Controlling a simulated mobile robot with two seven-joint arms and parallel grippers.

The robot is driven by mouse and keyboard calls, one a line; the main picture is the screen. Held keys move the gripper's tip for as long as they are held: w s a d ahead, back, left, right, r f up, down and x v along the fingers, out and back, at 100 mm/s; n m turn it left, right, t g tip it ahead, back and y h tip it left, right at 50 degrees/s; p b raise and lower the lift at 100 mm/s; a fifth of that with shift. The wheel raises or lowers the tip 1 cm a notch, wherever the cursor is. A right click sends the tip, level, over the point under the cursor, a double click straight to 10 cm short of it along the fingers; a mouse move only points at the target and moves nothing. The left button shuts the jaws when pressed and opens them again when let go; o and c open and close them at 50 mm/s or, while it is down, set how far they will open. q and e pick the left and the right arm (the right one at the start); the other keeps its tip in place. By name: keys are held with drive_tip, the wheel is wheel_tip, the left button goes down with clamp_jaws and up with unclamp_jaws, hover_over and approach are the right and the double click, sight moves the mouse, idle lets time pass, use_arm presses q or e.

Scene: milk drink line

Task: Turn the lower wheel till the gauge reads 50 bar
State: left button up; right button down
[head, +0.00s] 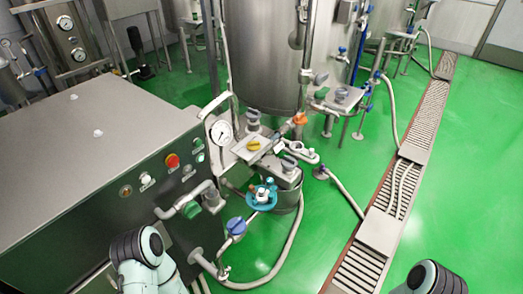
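The round gauge (221,132) with a white face stands at the right end of the steel cabinet; its dark needle shows, but the scale is too small to read. A teal-blue wheel (261,197) with a pale hub sits low, below and right of the gauge, in front of a steel pot. A yellow knob (254,144) sits higher, on a steel block. I cannot be sure which wheel is the lower one, but the teal one is lower. Both of my arms show only as links at the bottom edge; neither gripper is in view, and nothing of mine touches the wheels.
The steel cabinet (80,140) with buttons fills the left. A blue valve handle (236,226), pipes and a hose (349,199) crowd the wheel. A large tank (265,55) stands behind.

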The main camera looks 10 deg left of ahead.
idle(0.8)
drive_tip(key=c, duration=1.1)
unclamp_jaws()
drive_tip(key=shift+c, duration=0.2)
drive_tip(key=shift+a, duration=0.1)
